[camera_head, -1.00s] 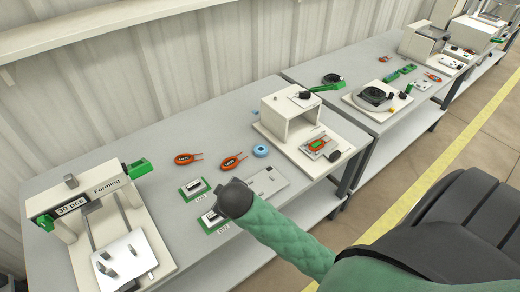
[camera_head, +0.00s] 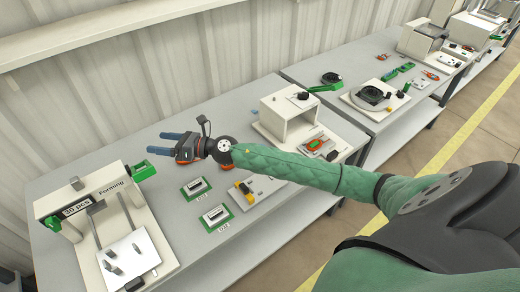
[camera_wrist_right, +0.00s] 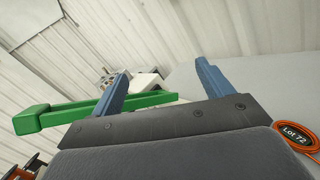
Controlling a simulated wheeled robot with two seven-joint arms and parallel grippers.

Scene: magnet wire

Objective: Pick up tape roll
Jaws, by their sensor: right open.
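The tape roll, a small light-blue ring on the near table in the earlier head view, does not show now; my right forearm covers that spot. My right gripper (camera_head: 167,143) reaches across the near table toward the left, its two blue fingers apart and nothing seen between them. In the right wrist view, the open fingers (camera_wrist_right: 162,70) point toward the wall and a green handle. My left gripper is in neither view.
A forming machine (camera_head: 145,245) with a green handle (camera_head: 141,171) stands at left. Two small green-framed units (camera_head: 215,217) lie mid-table. A white open box (camera_head: 287,115) stands at right. A "Lot 72" orange coil (camera_wrist_right: 297,135) lies right in the wrist view.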

